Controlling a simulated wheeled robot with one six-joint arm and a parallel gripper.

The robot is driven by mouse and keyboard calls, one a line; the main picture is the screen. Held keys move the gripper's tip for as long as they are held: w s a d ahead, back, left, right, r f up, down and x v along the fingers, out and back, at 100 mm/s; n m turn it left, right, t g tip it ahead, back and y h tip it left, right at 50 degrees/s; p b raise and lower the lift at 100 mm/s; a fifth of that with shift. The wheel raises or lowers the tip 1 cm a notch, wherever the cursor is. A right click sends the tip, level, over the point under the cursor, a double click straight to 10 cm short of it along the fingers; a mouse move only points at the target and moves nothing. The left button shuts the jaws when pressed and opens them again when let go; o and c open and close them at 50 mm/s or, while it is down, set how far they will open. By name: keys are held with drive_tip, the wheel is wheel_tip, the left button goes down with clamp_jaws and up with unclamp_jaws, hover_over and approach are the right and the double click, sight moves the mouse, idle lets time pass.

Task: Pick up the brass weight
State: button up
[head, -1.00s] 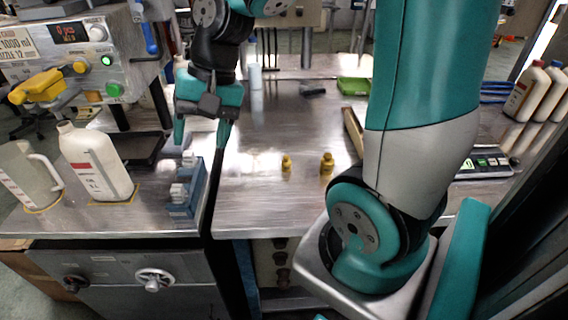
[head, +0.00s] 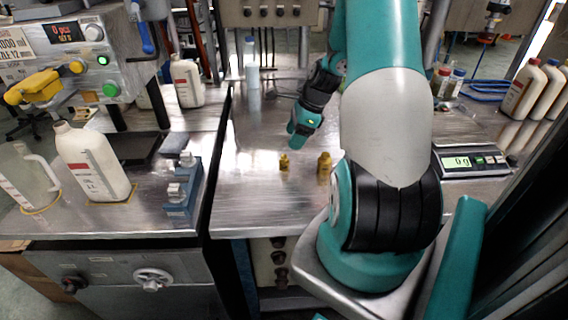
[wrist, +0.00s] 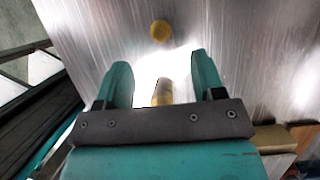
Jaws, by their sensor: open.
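Two brass weights stand on the metal table in the head view, a smaller one (head: 284,162) on the left and a taller one (head: 324,166) on the right. My gripper (head: 298,142) is above and behind them, pointing down. In the wrist view my gripper (wrist: 160,66) is open, its two teal fingers apart. One brass weight (wrist: 162,92) shows in the gap between the fingers, its lower part hidden by the gripper body. The other weight (wrist: 160,31) lies beyond the fingertips. I cannot tell whether the fingers touch anything.
A scale (head: 470,161) reading 0 is at the right. White bottles (head: 524,88) stand at the far right. A blue rack (head: 183,190), a white jug (head: 92,162) and a pitcher (head: 28,182) are on the left counter. The table (head: 250,205) in front of the weights is clear.

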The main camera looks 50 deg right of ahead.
sight(284, 155)
drive_tip(key=p+x, duration=0.1)
drive_tip(key=x, duration=0.9)
drive_tip(key=shift+s, duration=0.1)
drive_tip(key=c, duration=1.1)
drive_tip(key=shift+r, duration=0.2)
